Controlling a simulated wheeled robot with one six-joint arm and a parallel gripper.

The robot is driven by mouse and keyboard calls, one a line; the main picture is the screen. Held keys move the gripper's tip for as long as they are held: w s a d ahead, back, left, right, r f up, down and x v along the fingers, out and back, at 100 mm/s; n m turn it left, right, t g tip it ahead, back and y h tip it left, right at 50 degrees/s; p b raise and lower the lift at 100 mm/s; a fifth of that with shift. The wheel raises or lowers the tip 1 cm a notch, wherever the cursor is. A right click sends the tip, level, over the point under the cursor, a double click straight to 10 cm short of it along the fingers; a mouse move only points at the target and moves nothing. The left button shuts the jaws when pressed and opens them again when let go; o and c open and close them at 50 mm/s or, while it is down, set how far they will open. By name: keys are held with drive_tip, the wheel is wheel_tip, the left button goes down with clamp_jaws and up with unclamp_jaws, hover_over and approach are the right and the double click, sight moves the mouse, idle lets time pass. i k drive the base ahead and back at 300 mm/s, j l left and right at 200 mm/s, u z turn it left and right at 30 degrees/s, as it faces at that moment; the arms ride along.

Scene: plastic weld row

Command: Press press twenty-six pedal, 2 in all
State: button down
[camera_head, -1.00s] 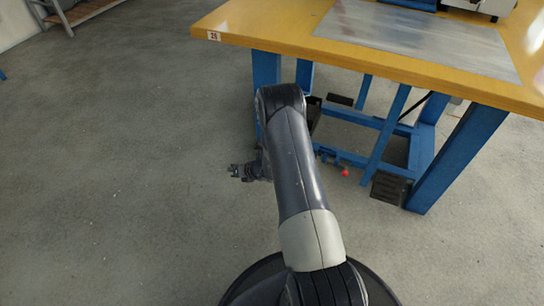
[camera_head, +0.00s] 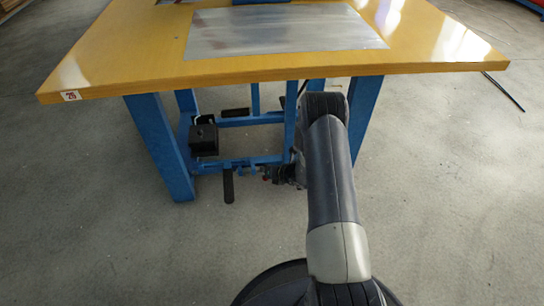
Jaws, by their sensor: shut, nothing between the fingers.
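The press table has a yellow top (camera_head: 130,60) with a small "26" tag (camera_head: 70,96) on its left front corner. Under it, a blue frame (camera_head: 255,161) carries dark parts. A black box-like part (camera_head: 204,139) sits at the left. A narrow black pedal-like bar (camera_head: 228,185) hangs at the front rail, and another black bar (camera_head: 236,112) lies farther back. I cannot tell which part is the pedal. My gripper (camera_head: 272,175) is low by the front rail, right of the narrow bar, shut and holding nothing. My arm partly hides it and the frame's right side.
Blue table legs (camera_head: 160,150) stand at the left and right (camera_head: 364,110). A grey metal sheet (camera_head: 280,30) lies on the tabletop. The grey floor in front is clear. A dark cable or rod (camera_head: 503,92) lies on the floor at the right.

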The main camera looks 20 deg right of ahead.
sight(229, 185)
drive_tip(key=j+z, duration=0.1)
drive_tip(key=z, duration=0.2)
drive_tip(key=i+j, duration=0.15)
drive_tip(key=j, duration=0.25)
drive_tip(key=i+j, duration=0.1)
drive_tip(key=j, duration=0.25)
drive_tip(key=i+j, duration=0.15)
drive_tip(key=j, duration=0.25)
